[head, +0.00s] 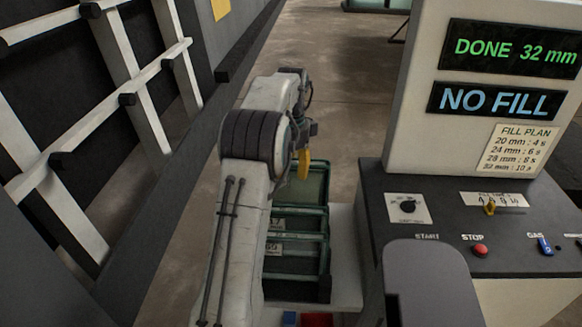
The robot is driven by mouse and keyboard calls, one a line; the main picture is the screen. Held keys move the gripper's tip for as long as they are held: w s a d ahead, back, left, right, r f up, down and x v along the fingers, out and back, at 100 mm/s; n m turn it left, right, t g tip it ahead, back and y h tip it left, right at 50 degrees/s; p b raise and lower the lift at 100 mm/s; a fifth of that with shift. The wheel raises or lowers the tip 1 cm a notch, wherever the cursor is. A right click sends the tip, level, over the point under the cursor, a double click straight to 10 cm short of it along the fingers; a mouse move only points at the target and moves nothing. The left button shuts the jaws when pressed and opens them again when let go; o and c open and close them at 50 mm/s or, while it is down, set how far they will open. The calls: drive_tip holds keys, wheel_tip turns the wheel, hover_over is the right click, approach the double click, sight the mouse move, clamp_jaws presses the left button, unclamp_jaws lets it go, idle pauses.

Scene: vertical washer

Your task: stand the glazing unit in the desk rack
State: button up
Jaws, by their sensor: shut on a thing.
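My arm reaches forward in the middle of the head view. My gripper (304,158) shows only partly, as a yellow finger at the arm's far end, and is shut on a glazing unit (318,181), a green-edged pane just under and right of it. The contact itself is hidden by the arm. Other green-edged panes (300,222) stand in a row nearer me, some with small labels. They seem to stand in the desk rack, whose slots and base I cannot make out.
The control desk (420,215) stands at right with knobs and buttons. Its screens read "DONE 32 mm" (515,50) and "NO FILL" (500,101); a fill plan card (514,149) hangs below. The washer frame (130,80) with white bars leans at left. Open floor (330,60) lies beyond.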

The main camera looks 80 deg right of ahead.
sight(291, 195)
drive_tip(key=shift+d+f+b, duration=0.1)
drive_tip(key=shift+f+b, duration=2.45)
drive_tip(key=shift+f, duration=1.6)
drive_tip(key=o, duration=1.1)
drive_tip(key=shift+o, duration=0.9)
drive_tip(key=shift+f, duration=0.3)
wheel_tip(291, 195, up, 12)
drive_tip(key=shift+r, duration=0.1)
